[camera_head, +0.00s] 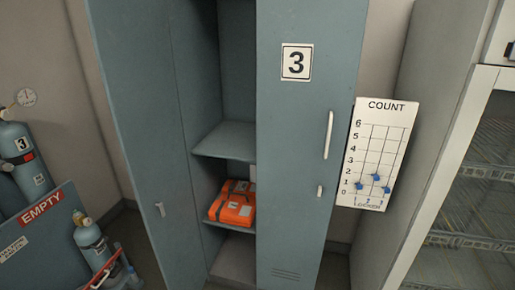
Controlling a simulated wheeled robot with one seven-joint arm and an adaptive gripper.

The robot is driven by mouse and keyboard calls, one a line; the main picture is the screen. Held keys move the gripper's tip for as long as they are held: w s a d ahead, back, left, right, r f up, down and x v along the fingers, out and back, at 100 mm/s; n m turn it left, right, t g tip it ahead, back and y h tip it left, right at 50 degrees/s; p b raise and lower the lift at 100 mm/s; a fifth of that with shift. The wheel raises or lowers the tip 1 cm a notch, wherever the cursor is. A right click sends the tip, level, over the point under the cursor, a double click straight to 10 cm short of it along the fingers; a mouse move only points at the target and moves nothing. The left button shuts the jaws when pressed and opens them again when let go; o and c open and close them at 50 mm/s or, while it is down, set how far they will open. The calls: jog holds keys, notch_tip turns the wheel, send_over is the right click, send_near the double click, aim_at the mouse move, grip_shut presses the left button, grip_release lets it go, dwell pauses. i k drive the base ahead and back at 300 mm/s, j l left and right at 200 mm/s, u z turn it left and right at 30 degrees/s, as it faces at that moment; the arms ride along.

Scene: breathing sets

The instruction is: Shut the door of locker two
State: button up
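A blue-grey locker with an open front (225,138) stands in the middle of the head view, with shelves inside. To its left is a blue-grey door panel (150,120) that looks swung open, with a small latch (160,209) near its left edge. No number shows on this panel, so I cannot read which locker it belongs to. The locker door marked 3 (290,150) is right of the opening and looks shut. It has a long pale handle (328,135) and a small latch (319,191). My gripper is not in view.
An orange case (233,204) lies on a lower shelf inside the open locker. A COUNT board (378,150) with blue markers is at the right. Gas cylinders (20,160) and an EMPTY sign (42,206) are at the left. A rack with wire shelves (480,175) stands far right.

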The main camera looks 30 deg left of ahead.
aim_at(131, 40)
jog(key=k+j+u, duration=0.15)
jog(key=j, duration=0.5)
jog(key=k+j+u, duration=0.15)
jog(key=j, duration=0.5)
jog(key=k+j+u, duration=0.15)
jog(key=j, duration=0.55)
jog(key=j+u, duration=0.15)
jog(key=j, duration=0.55)
jog(key=k+j, duration=0.1)
jog(key=j, duration=0.7)
jog(key=k, duration=0.05)
